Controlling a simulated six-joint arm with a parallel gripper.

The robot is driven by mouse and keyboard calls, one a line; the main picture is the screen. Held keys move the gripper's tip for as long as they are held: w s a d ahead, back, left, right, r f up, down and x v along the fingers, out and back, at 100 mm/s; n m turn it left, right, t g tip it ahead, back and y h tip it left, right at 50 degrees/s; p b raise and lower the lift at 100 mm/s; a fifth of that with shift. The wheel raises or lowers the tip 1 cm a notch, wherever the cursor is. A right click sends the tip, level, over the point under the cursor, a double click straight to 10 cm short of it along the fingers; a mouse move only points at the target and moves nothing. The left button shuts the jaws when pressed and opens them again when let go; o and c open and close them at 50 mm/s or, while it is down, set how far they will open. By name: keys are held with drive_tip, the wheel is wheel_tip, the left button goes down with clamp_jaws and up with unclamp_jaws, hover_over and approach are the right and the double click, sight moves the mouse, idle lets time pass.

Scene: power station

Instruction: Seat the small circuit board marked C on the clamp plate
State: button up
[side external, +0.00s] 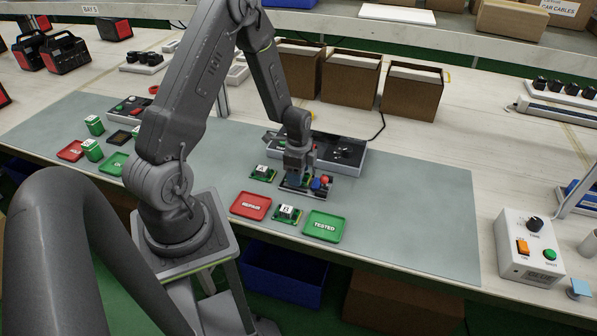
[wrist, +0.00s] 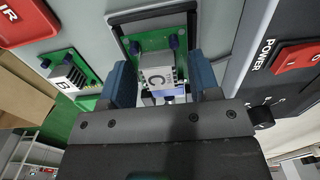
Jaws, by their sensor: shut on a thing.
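My gripper (side external: 297,172) is low over the clamp plate (side external: 312,191) on the grey mat. In the wrist view my gripper (wrist: 155,82) has its blue pads shut on circuit board C (wrist: 149,44), a green board with dark blue corner posts and a white block lettered C. The board lies against the dark-framed clamp plate (wrist: 150,16) in that view. I cannot tell whether it touches the plate or is level on it. In the side view the gripper mostly hides board C. A red knob (side external: 325,180) and a blue part show beside the gripper.
Board A (side external: 262,172) and board B (side external: 287,214) lie close by. The red REPAIR tray (side external: 251,205) and green TESTED tray (side external: 324,226) are in front. A grey box with a POWER switch (wrist: 297,56) stands close behind the plate. The mat's right side is clear.

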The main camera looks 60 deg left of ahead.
drive_tip(key=shift+f, duration=0.55)
drive_tip(key=o, duration=1)
wheel_tip(320, 180, up, 13)
drive_tip(key=s+d+r+n+t, duration=0.2)
drive_tip(key=d+r+n, duration=0.2)
drive_tip(key=d+r, duration=0.7)
drive_tip(key=s+d+r+n+t, duration=0.3)
drive_tip(key=s+d+r+n, duration=0.2)
drive_tip(key=s+d+r, duration=0.3)
drive_tip(key=s+d, duration=0.1)
drive_tip(key=s, duration=0.1)
drive_tip(key=shift+s+r+t, duration=0.15)
drive_tip(key=shift+s+t, duration=0.15)
drive_tip(key=shift+s, duration=0.1)
